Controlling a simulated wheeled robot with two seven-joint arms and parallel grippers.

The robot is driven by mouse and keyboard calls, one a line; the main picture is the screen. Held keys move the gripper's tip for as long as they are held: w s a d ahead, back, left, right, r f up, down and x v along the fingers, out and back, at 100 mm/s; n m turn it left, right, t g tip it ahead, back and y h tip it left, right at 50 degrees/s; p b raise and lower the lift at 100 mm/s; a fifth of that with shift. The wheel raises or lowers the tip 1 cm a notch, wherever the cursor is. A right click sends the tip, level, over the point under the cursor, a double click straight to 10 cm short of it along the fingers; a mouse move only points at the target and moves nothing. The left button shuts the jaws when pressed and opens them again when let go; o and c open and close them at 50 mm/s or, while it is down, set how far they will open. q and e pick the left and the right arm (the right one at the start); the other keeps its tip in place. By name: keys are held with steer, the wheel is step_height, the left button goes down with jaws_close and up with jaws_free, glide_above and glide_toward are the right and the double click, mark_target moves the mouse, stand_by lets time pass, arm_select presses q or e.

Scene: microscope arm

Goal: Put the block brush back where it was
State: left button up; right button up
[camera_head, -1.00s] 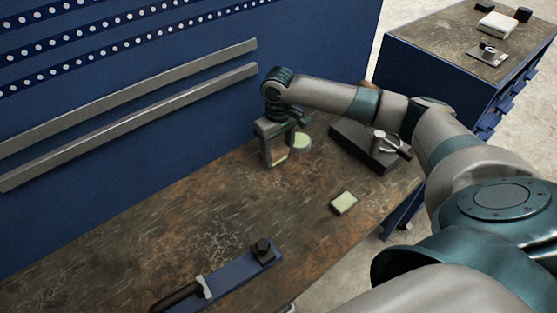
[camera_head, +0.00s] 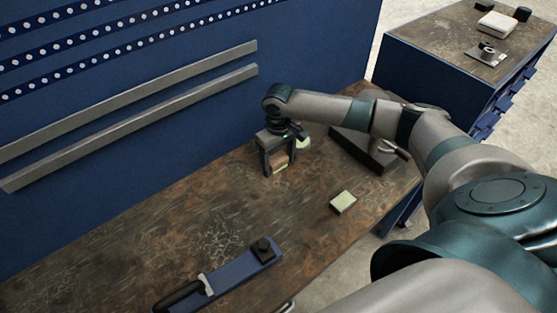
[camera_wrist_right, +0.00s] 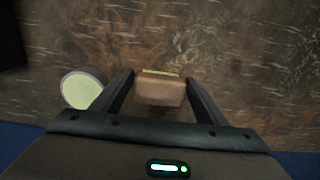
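The block brush (camera_head: 279,163) is a small brown wooden block with a pale edge. It is between the fingers of my right gripper (camera_head: 280,169), near the bench top by the blue back panel. In the right wrist view the brush (camera_wrist_right: 160,90) spans the space between the fingertips of my right gripper (camera_wrist_right: 160,76), which appear to touch its sides. My right gripper looks shut on it. How far the brush's underside is from the bench is hard to tell. My left gripper is not in view.
A pale green round disc (camera_head: 304,143) is just right of the gripper, also in the wrist view (camera_wrist_right: 82,90). A dark block-based device (camera_head: 370,150) stands behind to the right. A pale pad (camera_head: 343,202) and a blue strip with black parts (camera_head: 235,274) lie nearer. The bench's middle is clear.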

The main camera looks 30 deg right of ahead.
mark_target(278, 159)
steer(key=shift+o, duration=0.3)
steer(key=shift+r, duration=0.1)
steer(key=shift+r+b, duration=0.3)
steer(key=shift+r, duration=0.25)
step_height(278, 159, up, 11)
steer(key=b, duration=0.3)
stand_by(0.3)
